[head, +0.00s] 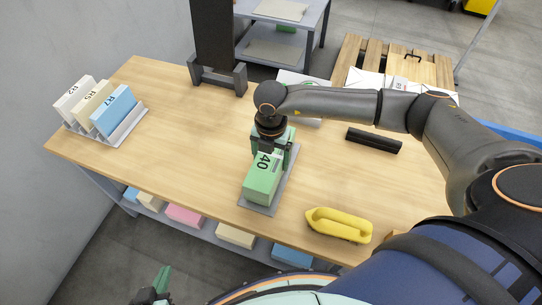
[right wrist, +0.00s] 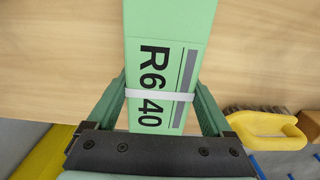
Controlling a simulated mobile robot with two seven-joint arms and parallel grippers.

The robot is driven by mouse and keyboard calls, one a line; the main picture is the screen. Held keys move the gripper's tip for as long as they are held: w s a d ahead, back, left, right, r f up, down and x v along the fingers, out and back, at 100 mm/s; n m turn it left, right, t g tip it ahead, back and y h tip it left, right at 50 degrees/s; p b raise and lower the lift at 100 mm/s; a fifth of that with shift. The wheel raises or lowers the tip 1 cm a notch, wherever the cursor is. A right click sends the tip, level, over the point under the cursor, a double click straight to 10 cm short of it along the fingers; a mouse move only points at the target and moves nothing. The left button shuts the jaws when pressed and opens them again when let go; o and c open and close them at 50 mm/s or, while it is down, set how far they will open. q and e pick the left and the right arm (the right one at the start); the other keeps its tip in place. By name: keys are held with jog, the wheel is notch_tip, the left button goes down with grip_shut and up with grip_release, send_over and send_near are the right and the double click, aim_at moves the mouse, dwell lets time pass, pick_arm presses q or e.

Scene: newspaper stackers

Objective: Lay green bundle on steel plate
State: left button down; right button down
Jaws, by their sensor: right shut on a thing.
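The green bundle (head: 262,184), marked 40, is over the grey steel plate (head: 290,183) in the middle of the table. The plate's edge shows along the bundle's right side and front. I cannot tell whether the bundle touches the plate. My right gripper (head: 272,150) is shut on the bundle from above, at its far part. In the right wrist view the bundle (right wrist: 168,25) is between the green fingers (right wrist: 160,100), with a white band and "R6 40" on it. My left gripper (head: 160,283) is low at the bottom left, away from the table, mostly cut off; its opening is unclear.
A rack (head: 118,132) with white, cream and blue bundles stands at the table's left. A yellow strapping tool (head: 338,225) lies to the right of the plate. A black bar (head: 373,140) lies farther back. Coloured bundles sit on the lower shelf. The table's left middle is clear.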

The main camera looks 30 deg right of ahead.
jog(key=shift+r, duration=0.15)
jog(key=shift+f+b, duration=0.4)
jog(key=shift+f, duration=0.2)
jog(key=shift+c, duration=0.6)
grip_release()
jog(key=shift+o, duration=0.6)
jog(key=shift+s+f, duration=0.1)
jog(key=shift+f, duration=0.05)
jog(key=shift+r, duration=0.25)
notch_tip(320, 180, up, 11)
jog(key=shift+r+p, duration=0.1)
jog(key=shift+p, duration=0.75)
jog(key=shift+r, duration=0.55)
